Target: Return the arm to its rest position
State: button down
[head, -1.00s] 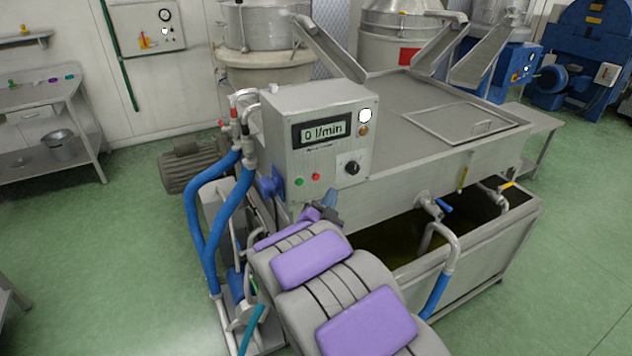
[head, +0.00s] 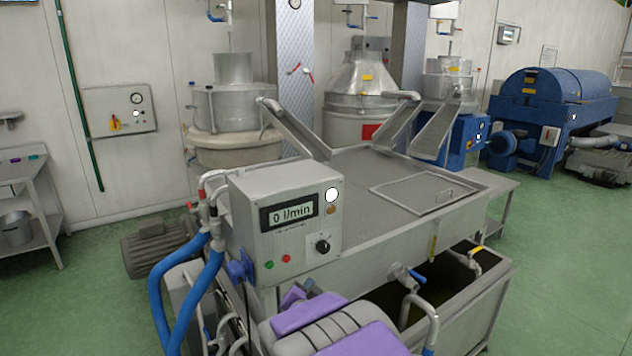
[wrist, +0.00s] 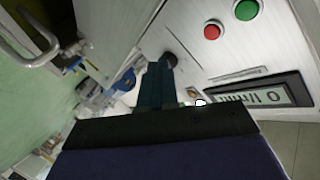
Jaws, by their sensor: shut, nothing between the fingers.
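My arm reaches from the bottom of the head view toward the front of the grey control box (head: 285,208). My gripper (head: 306,289) is low in front of the box, below its buttons and black knob (head: 322,245); the fingertips are hard to make out there. In the wrist view my gripper's dark teal fingers (wrist: 155,84) are together with nothing held. They point toward the black knob (wrist: 170,59), overlapping its edge in the picture; I cannot tell whether they touch it. The display (head: 289,213) reads 0 l/min.
A steel tank (head: 350,190) with a sloping chute stands behind the box. An open trough (head: 480,310) with a blue-handled tap (head: 412,275) is at the right. Blue hoses (head: 160,300) run down the left.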

jog(key=s+d+n+g, duration=0.2)
jog(key=s+d+g, duration=0.3)
jog(key=s, duration=1)
jog(key=s+d+n+g, duration=0.3)
jog(key=s+d+g, duration=0.3)
jog(key=s, duration=1)
jog(key=s+d+n+g, duration=0.2)
jog(key=s+d+g, duration=0.4)
jog(key=s, duration=0.9)
jog(key=shift+s+n+y, duration=0.3)
jog(key=shift+y, duration=0.1)
